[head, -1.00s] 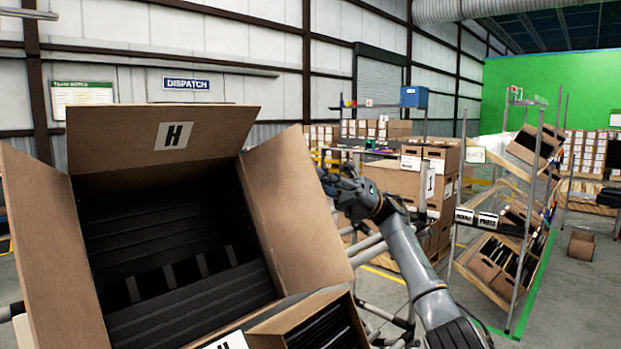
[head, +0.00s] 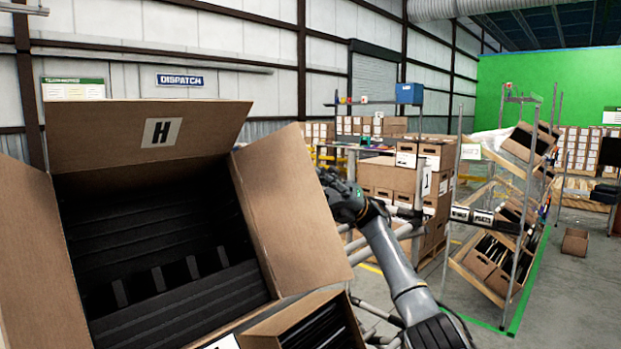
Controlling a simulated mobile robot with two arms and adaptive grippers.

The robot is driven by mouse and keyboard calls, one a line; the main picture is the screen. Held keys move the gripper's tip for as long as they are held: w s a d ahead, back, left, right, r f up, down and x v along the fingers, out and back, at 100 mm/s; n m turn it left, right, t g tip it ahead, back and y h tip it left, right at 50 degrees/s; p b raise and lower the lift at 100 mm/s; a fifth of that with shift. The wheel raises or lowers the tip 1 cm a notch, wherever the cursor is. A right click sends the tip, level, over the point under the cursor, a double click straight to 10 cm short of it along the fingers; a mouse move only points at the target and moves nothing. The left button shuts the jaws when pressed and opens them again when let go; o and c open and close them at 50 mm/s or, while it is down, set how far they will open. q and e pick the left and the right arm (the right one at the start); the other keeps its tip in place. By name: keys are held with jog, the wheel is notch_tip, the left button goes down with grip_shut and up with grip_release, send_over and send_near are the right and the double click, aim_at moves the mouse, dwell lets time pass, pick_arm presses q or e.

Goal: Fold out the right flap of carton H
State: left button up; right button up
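Carton H (head: 66,225) is tilted toward me at the left of the head view, with black ribbed contents inside. Its back flap (head: 210,125) stands up and bears the H label. Its right flap (head: 290,210) leans outward to the right of the opening. Its left flap (head: 30,250) is spread out at the left edge. My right gripper (head: 330,182) is just beyond the outer edge of the right flap, close to it; I cannot tell whether they touch. Its fingers are partly hidden, so their opening is unclear. My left gripper is not in view.
A smaller open carton (head: 315,325) with dark contents sits below the right flap. Stacked cartons (head: 400,175) stand behind my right arm. A metal rack (head: 500,220) with tilted cartons stands at the right. Open floor lies around the rack.

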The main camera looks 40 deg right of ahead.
jog(key=shift+s+r, duration=0.1)
jog(key=shift+r, duration=0.05)
jog(key=v, duration=0.7)
jog(key=shift+d, duration=0.2)
dwell(0.4)
jog(key=shift+f, duration=0.25)
